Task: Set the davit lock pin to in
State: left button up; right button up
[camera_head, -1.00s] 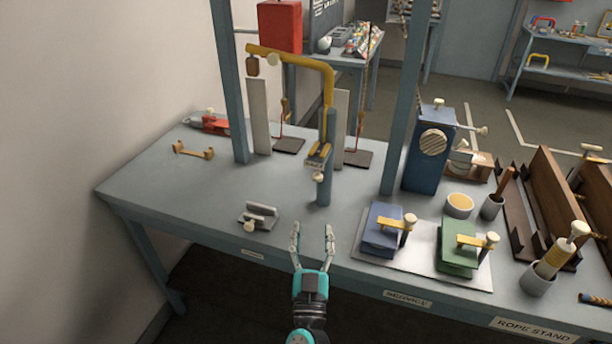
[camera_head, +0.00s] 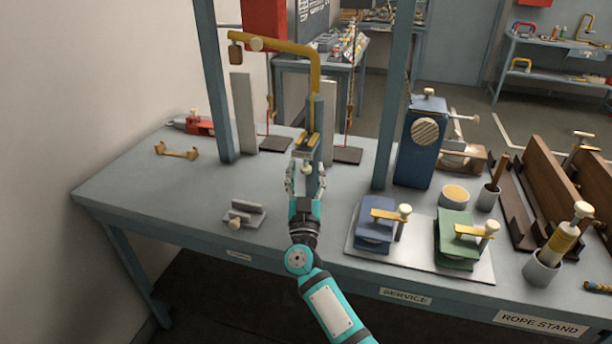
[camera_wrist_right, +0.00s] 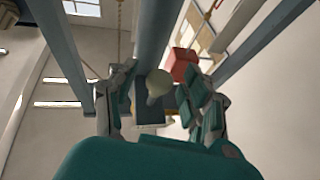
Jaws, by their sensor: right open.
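The yellow davit arm (camera_head: 275,46) stands on a blue-grey post (camera_head: 315,115) in the middle of the bench. The lock pin's pale knob (camera_head: 306,168) shows at the front of the post, below a small labelled block (camera_head: 306,145). In the right wrist view the cream knob (camera_wrist_right: 159,83) lies between the fingers. My right gripper (camera_head: 305,170) is open, with its fingers pointing up on either side of the knob. I cannot tell whether a finger touches it. How deep the pin sits is hidden. My left gripper is not in view.
Blue (camera_head: 374,238) and green (camera_head: 457,240) clamp-like devices stand on a pale plate to the right. A grey bracket (camera_head: 244,213) lies to the left. Uprights (camera_head: 212,80) and (camera_head: 398,95) flank the davit. The bench's left front is largely clear.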

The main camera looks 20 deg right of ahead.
jog(key=shift+w+d+r, duration=0.1)
jog(key=shift+w+r, duration=0.05)
jog(key=shift+w, duration=0.2)
jog(key=shift+c, duration=0.3)
grip_shut()
